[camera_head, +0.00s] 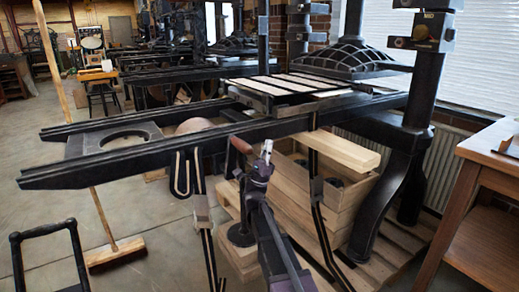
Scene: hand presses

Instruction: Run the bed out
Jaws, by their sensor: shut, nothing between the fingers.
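The press bed (318,93), flat with pale strips in a dark frame, sits on the rails at the right. Its right part lies beneath the ribbed dark platen (352,56). The dark rails (110,171) stretch bare to the left, past a plate with a round opening (122,139). A reddish-brown handle (241,145) stands at the near rail, below the bed's left end. My gripper (266,149) points up just right of this handle, shut and empty. I cannot tell whether it touches the handle. The handle's lower connection is partly hidden.
A wooden crate (310,201) stands under the press. A heavy dark column (424,90) and a wooden table (487,160) bound the right. A broom (117,253) leans at the left rails. A black tubular frame (48,232) stands front left. More presses stand behind.

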